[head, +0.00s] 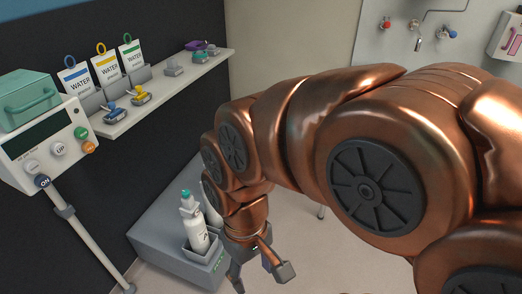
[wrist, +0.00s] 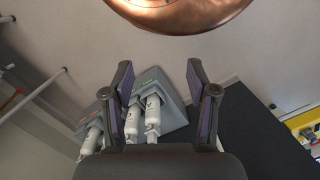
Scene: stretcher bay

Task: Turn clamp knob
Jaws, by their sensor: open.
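I cannot make out for certain which part is the clamp knob. A white control box (head: 42,150) at the left of the head view carries several round knobs or buttons, among them a green one (head: 81,133) and an orange one (head: 88,147). Below it, a grey collar (head: 65,212) sits around a slanting white pole (head: 90,245). My gripper (head: 262,276) hangs low at the bottom middle of the head view, well to the right of the box and pole. In the wrist view my gripper (wrist: 162,95) has its fingers wide apart with nothing held between them.
A grey bench (head: 165,230) holds white bottles (head: 196,228) close to the left of my gripper. A wall shelf (head: 170,85) carries tagged pouches and small coloured clips. A green case (head: 28,98) stands on the control box. Wall taps (head: 418,42) are at the back right.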

